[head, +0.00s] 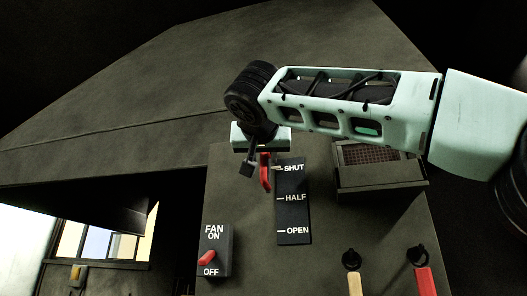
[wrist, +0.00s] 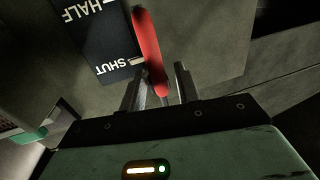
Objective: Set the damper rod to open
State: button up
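The damper rod's red handle (head: 265,178) hangs at the left edge of the black label plate (head: 293,214), level with SHUT at the plate's top. HALF and OPEN are marked below. My gripper (head: 262,162) is at the top of the handle. In the wrist view the red handle (wrist: 148,45) passes between the two fingers of my gripper (wrist: 159,70). The fingers stand apart, with a gap between the handle and the right finger; the left finger is close to it, and contact is unclear. The rod's mount is hidden behind my gripper.
A fan switch (head: 214,250) with a red lever is at lower left of the panel. A vented box (head: 380,167) juts out on the right. Two hanging handles, cream (head: 354,284) and red (head: 424,281), are at lower right.

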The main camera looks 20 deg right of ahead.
jog(key=shift+w, duration=0.15)
grip_shut()
notch_tip(320, 180, down, 15)
jog(key=b, duration=1.5)
jog(key=shift+f, duration=0.1)
grip_release()
